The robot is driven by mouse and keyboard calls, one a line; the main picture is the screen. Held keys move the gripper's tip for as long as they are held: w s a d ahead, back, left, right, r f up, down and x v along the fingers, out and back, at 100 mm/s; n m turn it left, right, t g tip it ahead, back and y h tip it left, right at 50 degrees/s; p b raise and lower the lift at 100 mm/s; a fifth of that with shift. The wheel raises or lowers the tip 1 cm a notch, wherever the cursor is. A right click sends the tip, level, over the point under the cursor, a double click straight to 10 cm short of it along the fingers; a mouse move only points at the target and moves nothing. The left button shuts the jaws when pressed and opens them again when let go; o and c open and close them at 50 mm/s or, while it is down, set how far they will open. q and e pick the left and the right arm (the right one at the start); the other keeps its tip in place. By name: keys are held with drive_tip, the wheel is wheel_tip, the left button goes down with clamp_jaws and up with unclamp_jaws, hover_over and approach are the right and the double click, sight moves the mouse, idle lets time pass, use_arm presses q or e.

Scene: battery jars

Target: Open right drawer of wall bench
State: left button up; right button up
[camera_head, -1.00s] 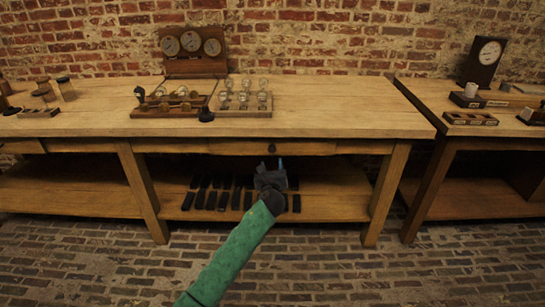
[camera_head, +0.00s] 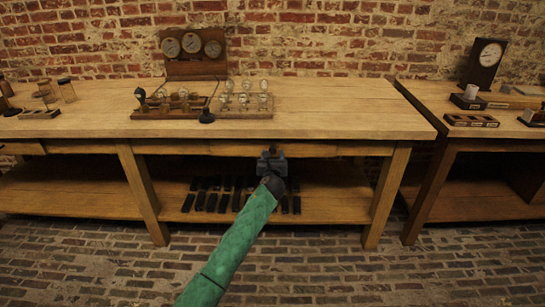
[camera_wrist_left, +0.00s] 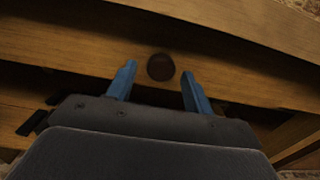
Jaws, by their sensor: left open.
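The wall bench (camera_head: 330,118) is a long wooden table against the brick wall. Its right drawer front (camera_head: 215,148) lies under the top and looks closed. In the left wrist view the drawer front (camera_wrist_left: 80,55) has a round dark knob (camera_wrist_left: 160,67). My left gripper (camera_head: 270,152) is in front of the drawer and hides the knob in the head view. In the left wrist view the blue fingers of the left gripper (camera_wrist_left: 158,85) are open, one on each side of the knob. I cannot tell whether they touch it. My right gripper is not in view.
Several dark blocks (camera_head: 211,202) stand on the lower shelf (camera_head: 335,205). Wooden trays with glass bulbs (camera_head: 243,103) and a gauge panel (camera_head: 193,53) stand on the bench top. A second bench (camera_head: 430,110) with a clock (camera_head: 485,63) is at right. The brick floor in front is clear.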

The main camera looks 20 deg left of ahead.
use_arm(q)
drive_tip(key=shift+c, duration=0.2)
